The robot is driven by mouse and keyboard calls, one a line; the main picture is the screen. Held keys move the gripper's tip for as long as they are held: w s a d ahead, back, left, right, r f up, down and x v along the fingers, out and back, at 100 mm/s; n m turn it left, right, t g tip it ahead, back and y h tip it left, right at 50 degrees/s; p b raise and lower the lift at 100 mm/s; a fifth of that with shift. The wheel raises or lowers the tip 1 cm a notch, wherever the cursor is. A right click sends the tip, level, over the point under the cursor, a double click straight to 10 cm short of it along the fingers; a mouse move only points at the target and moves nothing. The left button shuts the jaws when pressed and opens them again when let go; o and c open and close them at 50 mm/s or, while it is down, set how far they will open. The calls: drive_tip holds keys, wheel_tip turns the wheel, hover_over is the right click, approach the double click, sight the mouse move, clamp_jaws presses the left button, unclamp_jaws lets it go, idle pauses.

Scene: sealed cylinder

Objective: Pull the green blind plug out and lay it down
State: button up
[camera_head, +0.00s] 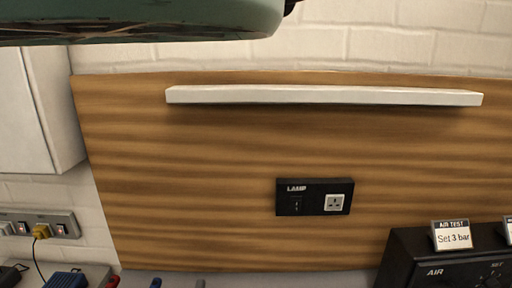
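The green blind plug is not in view in the head view. My gripper is not in view either. The sealed cylinder cannot be made out in this picture.
A wooden back panel (220,215) carries a white shelf (320,95) and a black lamp socket box (315,208). A black air-test unit (405,262) with a "Set 3 bar" card (452,239) stands lower right. A green rounded body (140,28) hangs across the top left. A cabinet (35,110) is left.

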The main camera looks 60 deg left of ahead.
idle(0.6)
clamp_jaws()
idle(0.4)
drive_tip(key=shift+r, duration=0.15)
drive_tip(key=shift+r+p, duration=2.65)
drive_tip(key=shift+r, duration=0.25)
